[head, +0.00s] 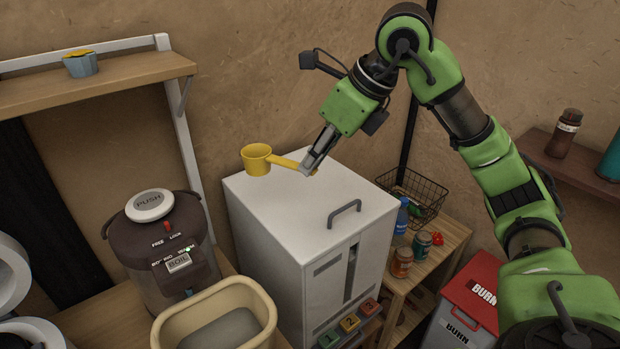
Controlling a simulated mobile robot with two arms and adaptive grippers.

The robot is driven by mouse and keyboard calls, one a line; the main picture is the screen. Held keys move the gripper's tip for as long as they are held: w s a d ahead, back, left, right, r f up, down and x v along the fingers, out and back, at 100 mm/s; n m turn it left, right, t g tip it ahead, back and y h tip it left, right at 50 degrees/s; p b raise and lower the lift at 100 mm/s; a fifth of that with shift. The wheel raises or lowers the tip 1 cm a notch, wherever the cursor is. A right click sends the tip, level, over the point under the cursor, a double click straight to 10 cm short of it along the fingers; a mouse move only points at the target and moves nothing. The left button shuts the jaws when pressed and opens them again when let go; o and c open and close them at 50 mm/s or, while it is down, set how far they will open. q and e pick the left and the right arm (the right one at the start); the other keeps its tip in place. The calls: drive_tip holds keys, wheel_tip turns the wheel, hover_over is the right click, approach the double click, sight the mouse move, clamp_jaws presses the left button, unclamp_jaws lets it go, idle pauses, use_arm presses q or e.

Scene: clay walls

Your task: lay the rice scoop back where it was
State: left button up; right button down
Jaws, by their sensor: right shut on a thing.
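The yellow rice scoop (257,158) is at the top of the white cabinet (290,205), with its round cup to the left and its handle pointing right. My right gripper (308,169) is shut on the end of the scoop's handle. The scoop appears level, over the back part of the cabinet top; I cannot tell whether it touches the surface. My left gripper is not in view.
A brown water boiler (140,245) and a cream tub (262,300) stand left of the cabinet. A wire basket (425,190) and several jars are on a wooden stand at right. A wall shelf (100,87) holds a small blue cup (81,66). The front cabinet top is clear.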

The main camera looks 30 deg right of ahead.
drive_tip(key=w+d+f+p, duration=0.1)
drive_tip(key=w+d+f, duration=0.1)
drive_tip(key=d+f, duration=0.1)
drive_tip(key=w+d+f+p, duration=0.1)
drive_tip(key=w+d+f, duration=0.1)
drive_tip(key=d+f, duration=0.1)
drive_tip(key=w+d+f+p, duration=0.1)
drive_tip(key=w+d+f, duration=0.1)
drive_tip(key=d+f, duration=0.1)
drive_tip(key=shift+d+f+p, duration=0.2)
drive_tip(key=shift+f+p, duration=0.2)
drive_tip(key=shift+f, duration=0.95)
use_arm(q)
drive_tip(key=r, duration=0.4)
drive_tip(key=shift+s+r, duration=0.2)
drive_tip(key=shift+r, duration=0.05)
